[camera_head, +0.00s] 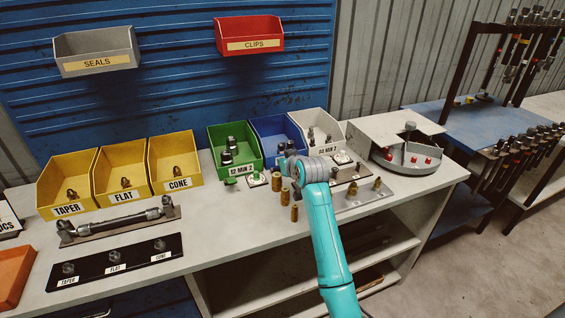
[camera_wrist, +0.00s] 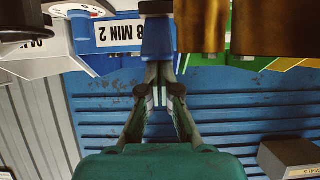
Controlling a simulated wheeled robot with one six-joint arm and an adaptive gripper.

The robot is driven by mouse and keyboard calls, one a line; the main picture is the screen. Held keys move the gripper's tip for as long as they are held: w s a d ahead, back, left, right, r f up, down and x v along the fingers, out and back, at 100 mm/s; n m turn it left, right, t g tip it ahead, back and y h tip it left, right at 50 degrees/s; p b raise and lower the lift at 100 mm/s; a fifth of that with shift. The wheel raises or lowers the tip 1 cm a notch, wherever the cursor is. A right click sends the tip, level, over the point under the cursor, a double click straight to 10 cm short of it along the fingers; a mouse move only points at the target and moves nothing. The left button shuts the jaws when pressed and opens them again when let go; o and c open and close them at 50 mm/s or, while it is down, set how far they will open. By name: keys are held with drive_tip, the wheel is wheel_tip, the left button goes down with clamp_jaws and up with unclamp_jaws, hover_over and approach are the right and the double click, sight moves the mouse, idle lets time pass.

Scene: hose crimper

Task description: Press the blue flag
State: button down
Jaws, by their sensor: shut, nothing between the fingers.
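My gripper (camera_wrist: 158,72) is shut and empty; its fingers point up the wrist view. A blue piece (camera_wrist: 158,38), which looks like the blue flag, stands right at the fingertips there. I cannot tell whether they touch it. In the head view my gripper (camera_head: 288,160) is in front of the blue bin (camera_head: 272,127) and hides the area below it, so I cannot make out the flag. The blue bin's label (camera_wrist: 118,32) reads "8 MIN 2" upside down in the wrist view.
Brass fittings (camera_head: 276,182) stand on the bench close to my gripper; they loom large in the wrist view (camera_wrist: 200,22). The green bin (camera_head: 225,140) is left and the white bin (camera_head: 314,122) right. A round tray (camera_head: 402,158) stands further right.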

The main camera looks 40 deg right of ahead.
drive_tip(key=shift+w+d, duration=0.2)
drive_tip(key=shift+w, duration=0.5)
drive_tip(key=shift+w+r, duration=0.25)
drive_tip(key=shift+r, duration=0.05)
drive_tip(key=w+r, duration=0.2)
drive_tip(key=shift+d+r, duration=0.3)
drive_tip(key=shift+r, duration=0.05)
drive_tip(key=f+v, duration=0.1)
drive_tip(key=v, duration=0.9)
drive_tip(key=shift+s+f, duration=0.25)
drive_tip(key=shift+s, duration=0.1)
drive_tip(key=shift+a, duration=0.1)
